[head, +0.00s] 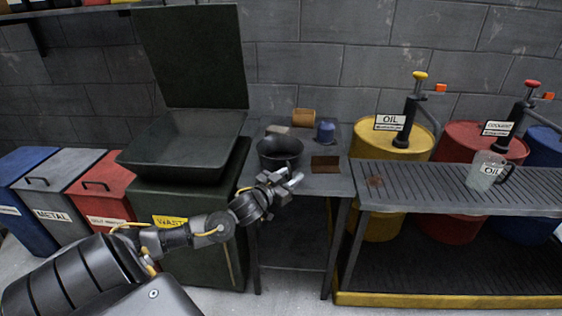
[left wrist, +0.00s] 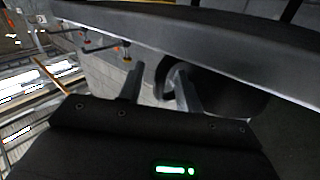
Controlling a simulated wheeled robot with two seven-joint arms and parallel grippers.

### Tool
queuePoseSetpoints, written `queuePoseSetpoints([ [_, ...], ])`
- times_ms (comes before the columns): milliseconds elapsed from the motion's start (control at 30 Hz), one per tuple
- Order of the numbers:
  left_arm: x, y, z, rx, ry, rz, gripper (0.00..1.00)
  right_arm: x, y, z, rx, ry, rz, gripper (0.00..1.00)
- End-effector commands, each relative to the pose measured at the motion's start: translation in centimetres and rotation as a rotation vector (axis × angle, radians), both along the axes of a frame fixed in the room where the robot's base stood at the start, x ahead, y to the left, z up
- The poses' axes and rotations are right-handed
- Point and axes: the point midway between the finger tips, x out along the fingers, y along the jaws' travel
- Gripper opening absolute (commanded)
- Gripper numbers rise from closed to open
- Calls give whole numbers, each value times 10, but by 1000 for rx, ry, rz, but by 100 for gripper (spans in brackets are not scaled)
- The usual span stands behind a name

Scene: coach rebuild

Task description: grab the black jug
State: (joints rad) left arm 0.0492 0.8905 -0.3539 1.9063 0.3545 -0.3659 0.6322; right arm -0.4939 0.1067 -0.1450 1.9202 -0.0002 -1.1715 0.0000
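The black jug (head: 280,152) stands upright on the small grey side table. My left gripper (head: 289,182) is just in front of it, at the table's front edge. In the left wrist view the jug's dark rounded body (left wrist: 232,95) lies to the right, partly behind one finger. A dark curved part like its handle shows between the fingers of my left gripper (left wrist: 160,88). The fingers are apart, and I see no clear contact on both sides. My right gripper is in neither view.
An open green waste bin (head: 190,145) stands left.

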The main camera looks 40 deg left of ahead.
Motion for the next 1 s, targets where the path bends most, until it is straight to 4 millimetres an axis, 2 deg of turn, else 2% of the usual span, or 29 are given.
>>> queuePoseSetpoints([
  [100,0,0,0,0,0,0,33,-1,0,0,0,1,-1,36],
  [367,0,0,0,0,0,0,0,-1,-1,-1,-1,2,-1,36],
  [1000,0,1,6,0,-3,1,0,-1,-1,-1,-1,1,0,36],
])
